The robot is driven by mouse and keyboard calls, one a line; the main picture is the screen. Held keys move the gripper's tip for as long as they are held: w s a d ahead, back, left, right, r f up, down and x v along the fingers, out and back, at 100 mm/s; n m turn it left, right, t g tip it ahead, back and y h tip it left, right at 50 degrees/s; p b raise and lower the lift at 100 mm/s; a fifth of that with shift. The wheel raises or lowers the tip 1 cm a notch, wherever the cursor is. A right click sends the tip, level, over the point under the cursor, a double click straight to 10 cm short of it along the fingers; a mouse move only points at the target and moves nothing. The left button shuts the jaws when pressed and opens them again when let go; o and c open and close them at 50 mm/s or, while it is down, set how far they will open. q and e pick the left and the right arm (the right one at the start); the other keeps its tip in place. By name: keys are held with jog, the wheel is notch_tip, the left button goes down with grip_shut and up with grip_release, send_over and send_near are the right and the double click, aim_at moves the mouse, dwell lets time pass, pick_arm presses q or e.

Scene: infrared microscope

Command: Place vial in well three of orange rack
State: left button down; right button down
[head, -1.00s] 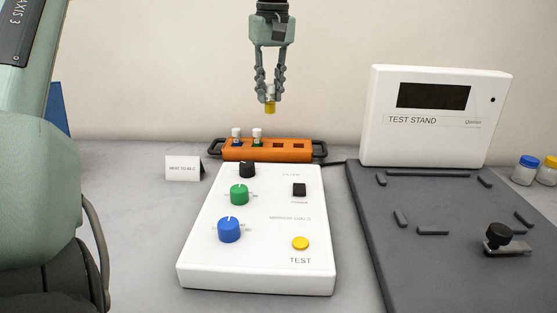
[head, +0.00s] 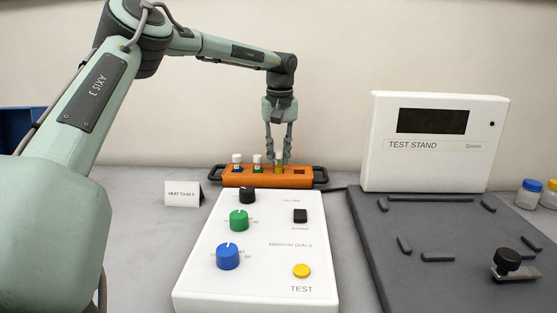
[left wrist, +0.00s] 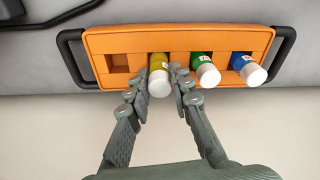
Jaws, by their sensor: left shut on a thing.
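The orange rack (head: 232,180) stands on the bench behind the white control box. It holds a blue vial (head: 237,160) and a green vial (head: 257,163), both white-capped, in its two left wells. My left gripper (head: 279,155) points down and is shut on a yellow vial (head: 279,166) at the third well from the left. In the left wrist view the yellow vial (left wrist: 158,76), with its white cap, sits between the fingers, beside the green vial (left wrist: 205,70). Its lower end meets the well; its depth is unclear. The rightmost well (head: 299,172) is empty. My right gripper is out of view.
A white control box (head: 265,270) with knobs stands in front of the rack. A test stand (head: 440,165) with a dark base is at right. A small sign (head: 182,194) stands left of the rack. Two capped jars (head: 540,194) are at the far right.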

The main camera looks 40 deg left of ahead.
pick_arm(q)
jog(key=shift+f, duration=0.55)
jog(key=shift+f, duration=0.15)
jog(key=c, duration=1.3)
grip_release()
jog(key=shift+c, duration=0.2)
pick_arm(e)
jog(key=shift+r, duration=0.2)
pick_arm(q)
jog(key=r, duration=0.7)
jog(key=d+r, duration=0.1)
jog(key=r, duration=0.3)
jog(key=shift+s+p, duration=0.35)
jog(key=shift+s+r, duration=0.1)
jog(key=shift+r, duration=0.55)
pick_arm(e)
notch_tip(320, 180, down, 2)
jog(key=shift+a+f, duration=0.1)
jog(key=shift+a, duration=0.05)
